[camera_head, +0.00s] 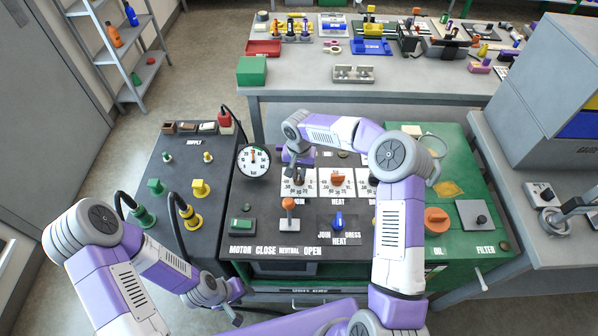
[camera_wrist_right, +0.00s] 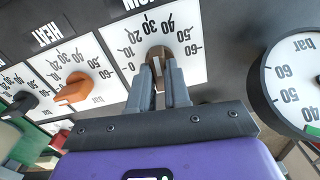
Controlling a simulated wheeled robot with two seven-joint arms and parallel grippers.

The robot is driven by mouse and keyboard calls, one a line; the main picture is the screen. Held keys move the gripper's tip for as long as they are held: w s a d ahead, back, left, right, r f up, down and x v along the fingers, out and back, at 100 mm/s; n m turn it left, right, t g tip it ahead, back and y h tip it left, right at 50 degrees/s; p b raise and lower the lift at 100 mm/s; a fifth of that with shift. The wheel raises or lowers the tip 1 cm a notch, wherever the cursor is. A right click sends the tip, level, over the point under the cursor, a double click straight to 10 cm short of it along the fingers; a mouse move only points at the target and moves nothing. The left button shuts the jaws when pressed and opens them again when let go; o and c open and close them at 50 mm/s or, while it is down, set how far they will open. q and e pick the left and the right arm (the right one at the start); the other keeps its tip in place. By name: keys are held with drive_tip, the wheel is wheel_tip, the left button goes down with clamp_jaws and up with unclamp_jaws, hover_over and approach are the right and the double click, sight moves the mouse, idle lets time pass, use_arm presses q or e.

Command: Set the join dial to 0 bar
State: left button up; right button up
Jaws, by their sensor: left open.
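The join dial (camera_head: 298,184) is the leftmost of the white scale plates on the dark panel; its dark knob (camera_wrist_right: 158,54) shows upside down in the right wrist view. My right gripper (camera_head: 298,164) reaches down over it. In the wrist view its two fingers sit on either side of the knob, close together, and appear shut on it. The fingers partly cover the knob, so I cannot read its exact setting. The round bar gauge (camera_head: 253,161) stands left of the dial. My left gripper (camera_head: 229,302) is open and empty, low beside the cart's front edge.
The orange heat dial (camera_head: 338,179) is just right of the join dial. An orange-topped lever (camera_head: 289,205) and a blue selector (camera_head: 338,220) stand in front. Yellow (camera_head: 190,217) and green (camera_head: 144,217) hose connectors are on the left. A workbench (camera_head: 400,77) stands behind.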

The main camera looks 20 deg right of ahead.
clamp_jaws()
drive_tip(key=shift+n, duration=0.3)
drive_tip(key=n, duration=0.2)
drive_tip(key=shift+r+n+p, duration=0.1)
drive_tip(key=shift+n+p, duration=0.3)
drive_tip(key=n+p, duration=0.1)
drive_tip(key=n, duration=0.5)
drive_tip(key=n+p, duration=0.1)
drive_tip(key=n, duration=0.3)
drive_tip(key=shift+n, duration=0.4)
drive_tip(key=n+p, duration=0.1)
drive_tip(key=n, duration=0.3)
drive_tip(key=shift+n, duration=0.4)
